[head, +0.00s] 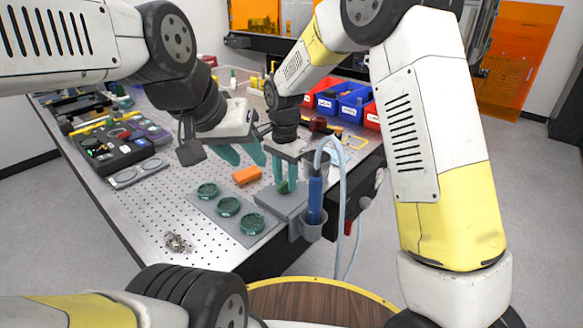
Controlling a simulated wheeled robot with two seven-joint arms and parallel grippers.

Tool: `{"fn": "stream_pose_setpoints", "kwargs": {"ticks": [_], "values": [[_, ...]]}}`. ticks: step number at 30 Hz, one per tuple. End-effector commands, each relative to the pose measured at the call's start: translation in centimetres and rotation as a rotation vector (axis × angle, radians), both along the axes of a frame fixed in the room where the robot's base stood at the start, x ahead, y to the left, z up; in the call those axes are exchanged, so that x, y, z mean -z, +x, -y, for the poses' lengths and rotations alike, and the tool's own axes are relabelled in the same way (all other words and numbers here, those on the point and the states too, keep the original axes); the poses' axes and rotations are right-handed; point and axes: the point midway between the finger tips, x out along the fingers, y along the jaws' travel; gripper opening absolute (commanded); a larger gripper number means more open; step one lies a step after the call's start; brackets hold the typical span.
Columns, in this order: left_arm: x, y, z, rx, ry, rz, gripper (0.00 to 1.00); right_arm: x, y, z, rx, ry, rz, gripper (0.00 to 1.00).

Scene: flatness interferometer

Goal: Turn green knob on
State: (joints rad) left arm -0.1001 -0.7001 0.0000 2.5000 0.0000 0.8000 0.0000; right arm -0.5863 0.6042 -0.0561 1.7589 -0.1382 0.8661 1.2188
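The green knob (286,187) is small and sits on a grey block (276,201) at the table's right front. My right gripper (287,180) points down over it, its two teal fingers on either side of the knob. The fingers hide part of the knob, and I cannot tell whether they touch it. My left gripper (242,158) is higher and to the left, over the perforated table, with its teal fingers apart and nothing visible between them.
A blue tube (315,198) with a clear hose stands beside the block. Several round green-rimmed pieces (227,207) lie on a grey mat, with an orange block (247,175) behind. Blue bins (353,106) stand at the back right. A dark tray (117,143) is at the left.

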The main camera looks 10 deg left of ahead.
Motion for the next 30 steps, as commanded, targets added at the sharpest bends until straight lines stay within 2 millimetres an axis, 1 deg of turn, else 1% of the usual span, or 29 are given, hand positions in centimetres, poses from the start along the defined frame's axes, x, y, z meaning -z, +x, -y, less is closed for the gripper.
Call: {"fn": "stream_pose_setpoints", "kwargs": {"ticks": [4, 6, 8, 9, 10, 22, 26, 30], "values": [[0.00, 0.00, 0.00, 0.000, 0.000, 0.000, 0.36, -0.01, -0.01, 0.01, 0.000, 0.000, 0.000, 0.36], [0.00, 0.00, 0.00, 0.000, 0.000, 0.000, 0.36, -0.02, -0.01, 0.01, 0.000, 0.000, 0.000, 0.23], [0.00, 0.00, 0.00, 0.000, 0.000, 0.000, 0.36, -0.02, -0.01, 0.01, 0.000, 0.000, 0.000, 0.11], [0.00, 0.00, 0.00, 0.000, 0.000, 0.000, 0.36, -0.03, -0.01, 0.01, 0.000, 0.000, 0.000, 0.03], [0.00, 0.00, 0.00, 0.000, 0.000, 0.000, 0.36, -0.03, -0.01, 0.01, 0.000, 0.000, 0.000, 0.00], [0.00, 0.00, 0.00, 0.000, 0.000, 0.000, 0.36, -0.05, 0.01, -0.01, -0.032, 0.000, 0.000, 0.00], [0.00, 0.00, 0.00, 0.000, 0.000, 0.000, 0.36, -0.05, -0.01, -0.03, -0.089, 0.001, 0.001, 0.00], [0.00, 0.00, 0.00, 0.000, 0.000, 0.000, 0.36, -0.06, 0.01, 0.00, -0.185, 0.001, 0.001, 0.00]]}}
